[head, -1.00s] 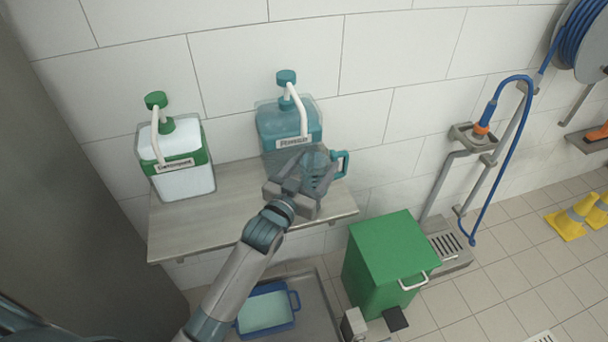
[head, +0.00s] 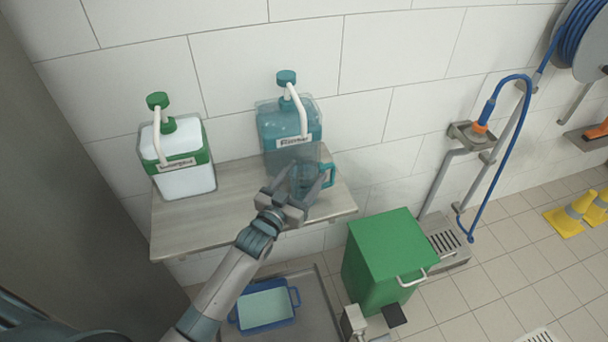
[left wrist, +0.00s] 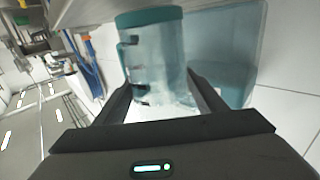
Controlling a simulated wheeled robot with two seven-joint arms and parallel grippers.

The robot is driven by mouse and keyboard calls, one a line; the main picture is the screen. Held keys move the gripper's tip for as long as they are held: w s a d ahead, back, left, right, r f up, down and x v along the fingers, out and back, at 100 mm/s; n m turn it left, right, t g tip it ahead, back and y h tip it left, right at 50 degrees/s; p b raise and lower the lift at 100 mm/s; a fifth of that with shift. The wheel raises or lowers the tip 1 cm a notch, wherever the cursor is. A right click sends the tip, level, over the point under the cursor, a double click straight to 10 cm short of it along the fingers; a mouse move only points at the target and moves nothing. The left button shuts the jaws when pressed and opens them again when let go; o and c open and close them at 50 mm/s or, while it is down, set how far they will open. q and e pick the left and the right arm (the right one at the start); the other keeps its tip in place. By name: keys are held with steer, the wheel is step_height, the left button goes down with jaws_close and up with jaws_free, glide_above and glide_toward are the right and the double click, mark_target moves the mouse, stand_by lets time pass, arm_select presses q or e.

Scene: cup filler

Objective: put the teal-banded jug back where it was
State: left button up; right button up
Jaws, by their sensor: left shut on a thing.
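The teal-banded jug (head: 306,180) is a clear jug with a teal rim and handle, at the right part of the wall shelf, in front of the teal dispenser. In the left wrist view the jug (left wrist: 157,62) shows its teal band and handle between my two fingers. My left gripper (head: 298,190) is shut on the jug's body; it also shows in the left wrist view (left wrist: 165,95). Whether the jug's base touches the shelf is hard to tell. My right gripper is not in view.
The wooden shelf (head: 200,228) also bears the teal dispenser (head: 285,120) and a green-and-white dispenser (head: 178,165). Below are a blue tub (head: 266,308) with pale liquid and a green bin (head: 388,255). A hose stand (head: 440,180) is to the right. The shelf's middle front is clear.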

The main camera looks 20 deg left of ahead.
arm_select(q)
steer(key=shift+f, duration=0.15)
steer(key=shift+f, duration=0.15)
steer(key=o, duration=1.2)
steer(key=shift+o, duration=0.2)
steer(key=shift+s+a, duration=0.1)
steer(key=shift+s, duration=0.4)
steer(key=s, duration=0.3)
steer(key=s+a+b, duration=0.1)
steer(key=s, duration=0.2)
steer(key=s+a+b, duration=0.1)
steer(key=s, duration=0.2)
steer(key=shift+s, duration=0.4)
steer(key=shift+s+a+b, duration=0.1)
steer(key=shift+s+b, duration=0.2)
steer(key=shift+s, duration=0.2)
